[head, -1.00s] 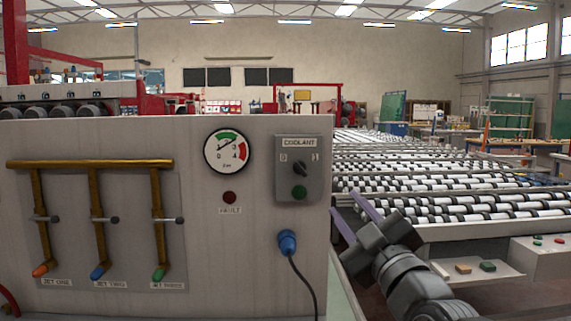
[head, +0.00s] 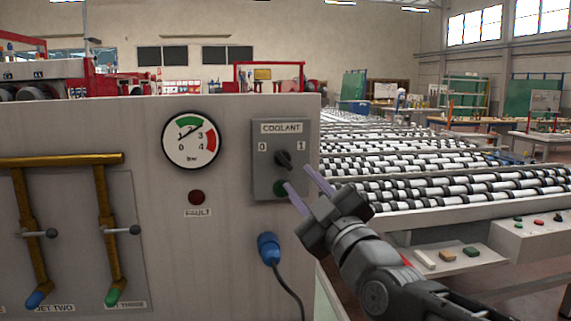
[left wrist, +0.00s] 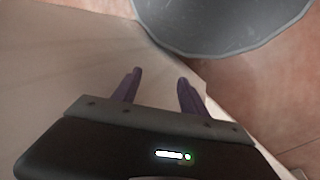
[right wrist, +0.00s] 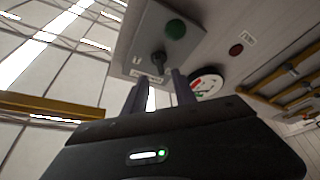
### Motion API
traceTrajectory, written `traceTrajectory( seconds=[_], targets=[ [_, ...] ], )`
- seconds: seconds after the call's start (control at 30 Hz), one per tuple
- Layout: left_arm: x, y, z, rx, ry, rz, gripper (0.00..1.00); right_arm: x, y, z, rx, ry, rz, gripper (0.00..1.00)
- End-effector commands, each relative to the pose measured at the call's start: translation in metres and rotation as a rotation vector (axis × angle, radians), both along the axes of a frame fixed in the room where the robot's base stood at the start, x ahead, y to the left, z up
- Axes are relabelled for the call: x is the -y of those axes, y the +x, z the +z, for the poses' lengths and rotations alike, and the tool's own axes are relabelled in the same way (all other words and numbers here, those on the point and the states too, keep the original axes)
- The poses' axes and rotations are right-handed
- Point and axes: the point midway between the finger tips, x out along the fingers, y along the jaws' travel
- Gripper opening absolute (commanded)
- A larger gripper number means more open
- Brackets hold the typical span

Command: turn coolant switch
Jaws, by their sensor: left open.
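The coolant switch is a dark knob (head: 283,158) on a grey box labelled COOLANT (head: 264,135), between the marks 0 and 1. It looks slanted toward the 0 side. A green button (head: 280,188) sits below it. My right gripper (head: 299,178) is open, its purple fingers pointing at the box just below and right of the knob. In the right wrist view the knob (right wrist: 158,60) shows beyond the gap between the two fingertips (right wrist: 158,80); I cannot tell whether they touch it. My left gripper (left wrist: 159,77) is open and empty, and outside the head view.
Left of the box are a pressure gauge (head: 191,140), a red fault lamp (head: 196,197) and brass pipes with valve levers (head: 106,230). A blue plug with a cable (head: 268,247) is below. A roller conveyor (head: 430,185) lies right. A grey round object (left wrist: 215,25) is near my left gripper.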

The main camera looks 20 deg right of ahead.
Motion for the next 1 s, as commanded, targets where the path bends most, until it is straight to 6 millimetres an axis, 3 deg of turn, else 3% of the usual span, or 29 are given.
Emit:
traceTrajectory(
  seconds=[0.5, 0.87, 1.0],
  targets=[
    [0.000, 0.000, 0.021, 0.000, 0.000, 0.001, 0.51, -0.001, 0.064, 0.021, -0.001, 0.000, 0.001, 0.33],
    [0.000, 0.000, 0.021, 0.000, 0.000, 0.001, 0.51, -0.001, 0.072, 0.022, 0.001, 0.000, 0.001, 0.33],
    [0.000, 0.000, 0.021, 0.000, 0.000, 0.001, 0.51, -0.001, 0.072, 0.022, 0.001, 0.000, 0.001, 0.24]
  ],
)
